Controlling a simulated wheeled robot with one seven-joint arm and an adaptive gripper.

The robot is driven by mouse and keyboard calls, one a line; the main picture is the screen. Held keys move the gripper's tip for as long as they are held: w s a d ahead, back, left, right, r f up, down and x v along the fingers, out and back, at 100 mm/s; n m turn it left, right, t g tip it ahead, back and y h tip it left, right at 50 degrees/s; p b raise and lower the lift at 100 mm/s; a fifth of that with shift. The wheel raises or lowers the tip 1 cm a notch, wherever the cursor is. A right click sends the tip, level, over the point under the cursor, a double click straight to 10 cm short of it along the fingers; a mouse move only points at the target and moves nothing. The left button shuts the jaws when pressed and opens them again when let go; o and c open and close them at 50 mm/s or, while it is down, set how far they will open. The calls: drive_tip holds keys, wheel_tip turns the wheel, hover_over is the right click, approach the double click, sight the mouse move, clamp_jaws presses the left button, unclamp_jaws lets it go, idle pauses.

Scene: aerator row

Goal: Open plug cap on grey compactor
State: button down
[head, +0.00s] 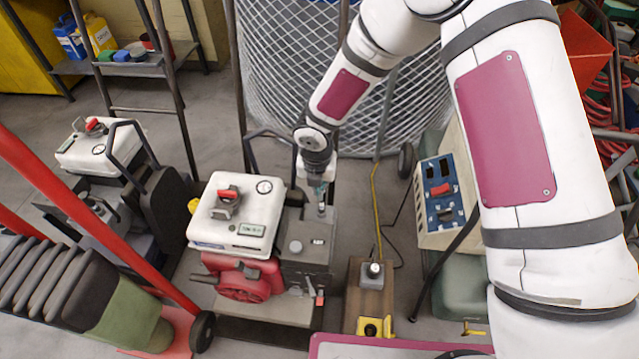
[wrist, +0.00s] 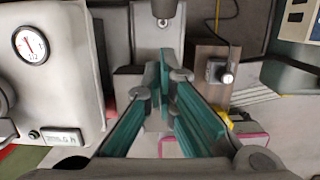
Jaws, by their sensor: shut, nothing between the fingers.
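The machine in the middle has a white tank (head: 238,208), a red engine (head: 243,282) and a grey housing (head: 308,262) on its right, which I take for the grey compactor. A round grey cap (head: 295,246) sits on the housing's top. My gripper (head: 321,190) hangs over the housing's back, shut and empty. In the wrist view its teal fingers (wrist: 167,85) meet, and a grey cylinder (wrist: 163,8) shows ahead of them, apart from the tips.
A similar white-tanked machine (head: 100,145) stands at left. A control box (head: 441,195) with a blue panel stands at right. A small outlet box (head: 374,274) with a cable is between. A mesh cylinder (head: 300,80) stands behind. A red bar (head: 90,215) crosses the left side.

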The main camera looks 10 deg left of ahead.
drive_tip(key=shift+w+f+b, duration=0.8)
drive_tip(key=shift+w+f, duration=1.35)
drive_tip(key=shift+w, duration=0.15)
drive_tip(key=shift+d, duration=0.1)
drive_tip(key=shift+w+r+g+p, duration=0.4)
drive_tip(key=shift+g+p, duration=0.2)
drive_tip(key=shift+p, duration=0.15)
drive_tip(key=shift+w+r+g+b, duration=0.15)
drive_tip(key=shift+w+g+b, duration=0.05)
drive_tip(key=shift+w+g, duration=0.25)
drive_tip(key=shift+w+r+g+b, duration=0.15)
drive_tip(key=shift+w+g, duration=0.2)
drive_tip(key=shift+g, duration=0.2)
drive_tip(key=shift+w+d+r+b, duration=0.1)
drive_tip(key=shift+w+r+b, duration=0.2)
drive_tip(key=shift+w+b, duration=0.45)
drive_tip(key=shift+w+r+b, duration=0.3)
drive_tip(key=shift+w+b, duration=0.2)
drive_tip(key=shift+w, duration=0.45)
drive_tip(key=shift+r, duration=0.1)
